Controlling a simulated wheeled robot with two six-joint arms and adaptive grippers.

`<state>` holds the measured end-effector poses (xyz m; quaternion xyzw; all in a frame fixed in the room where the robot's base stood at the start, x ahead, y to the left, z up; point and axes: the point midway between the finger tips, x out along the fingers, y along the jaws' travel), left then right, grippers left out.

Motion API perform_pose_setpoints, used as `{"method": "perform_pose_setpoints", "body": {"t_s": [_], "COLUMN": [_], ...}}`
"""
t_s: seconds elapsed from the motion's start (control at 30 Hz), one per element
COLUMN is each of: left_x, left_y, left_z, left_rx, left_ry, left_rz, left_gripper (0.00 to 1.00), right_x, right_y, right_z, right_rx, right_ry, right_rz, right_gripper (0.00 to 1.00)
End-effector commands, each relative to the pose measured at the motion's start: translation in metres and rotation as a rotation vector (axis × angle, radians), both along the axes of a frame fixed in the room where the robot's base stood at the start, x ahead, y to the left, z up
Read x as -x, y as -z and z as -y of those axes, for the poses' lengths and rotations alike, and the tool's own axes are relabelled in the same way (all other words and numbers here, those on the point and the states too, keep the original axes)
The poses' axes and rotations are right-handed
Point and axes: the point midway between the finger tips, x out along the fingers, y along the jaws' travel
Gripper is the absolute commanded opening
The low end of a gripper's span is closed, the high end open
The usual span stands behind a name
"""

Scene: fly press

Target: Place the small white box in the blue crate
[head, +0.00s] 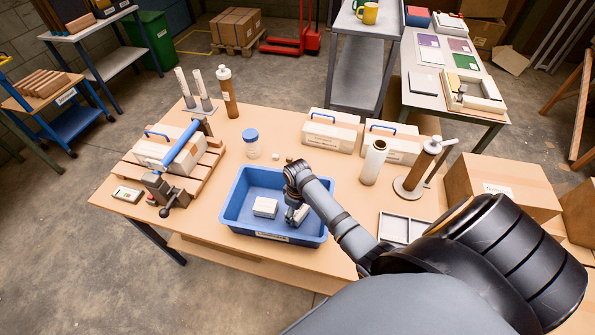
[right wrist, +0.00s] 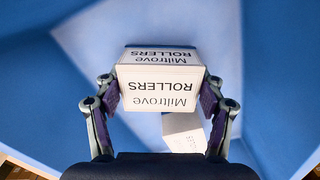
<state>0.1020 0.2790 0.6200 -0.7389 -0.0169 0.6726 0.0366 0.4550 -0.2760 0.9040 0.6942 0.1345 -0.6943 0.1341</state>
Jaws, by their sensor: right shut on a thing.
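My right gripper (head: 297,212) is inside the right part of the blue crate (head: 231,213), pointing down. In the right wrist view it is shut on a small white box (right wrist: 160,85) marked "Miltrove ROLLERS", with a purple-padded finger on each side. In the head view my gripper partly covers this box. Another small white box (head: 265,207) lies on the crate floor left of the gripper; a white box also shows partly behind the held one in the right wrist view (right wrist: 183,130). I cannot tell whether the held box touches the crate floor. My left gripper is not in view.
The crate stands at the table's front edge. Behind it are a blue-lidded jar (head: 251,145) and white cartons with blue handles (head: 332,131). A white roll (head: 373,162) and a grey tray (head: 400,228) are at right.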

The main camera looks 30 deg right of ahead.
Motion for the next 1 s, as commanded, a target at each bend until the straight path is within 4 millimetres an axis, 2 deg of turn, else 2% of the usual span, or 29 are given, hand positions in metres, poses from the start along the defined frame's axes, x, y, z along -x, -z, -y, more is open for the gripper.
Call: {"method": "perform_pose_setpoints", "body": {"t_s": [0.1, 0.13, 0.3, 0.6, 0.7, 0.77, 1.0], "left_x": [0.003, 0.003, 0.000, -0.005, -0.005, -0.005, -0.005], "left_y": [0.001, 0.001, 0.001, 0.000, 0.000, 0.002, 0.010], "left_z": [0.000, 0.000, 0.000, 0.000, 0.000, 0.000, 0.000], "left_rx": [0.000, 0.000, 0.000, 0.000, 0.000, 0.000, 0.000], "left_ry": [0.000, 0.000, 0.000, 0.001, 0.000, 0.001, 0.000], "left_rz": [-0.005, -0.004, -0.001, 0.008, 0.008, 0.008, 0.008], "left_gripper": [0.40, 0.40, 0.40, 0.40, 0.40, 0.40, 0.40], "right_x": [0.000, 0.000, 0.000, 0.000, 0.000, -0.001, -0.002], "right_y": [0.002, 0.003, 0.002, 0.002, -0.004, -0.013, -0.070], "right_z": [0.000, 0.000, 0.000, 0.000, 0.000, 0.000, 0.000], "right_rx": [0.000, 0.000, 0.000, 0.000, 0.000, 0.000, 0.000], "right_ry": [0.000, 0.000, 0.000, 0.000, 0.000, 0.000, -0.001], "right_rz": [0.001, 0.000, 0.000, 0.000, 0.001, 0.003, 0.005], "right_gripper": [0.27, 0.71, 0.93, 0.93, 0.93, 0.93, 0.93]}}
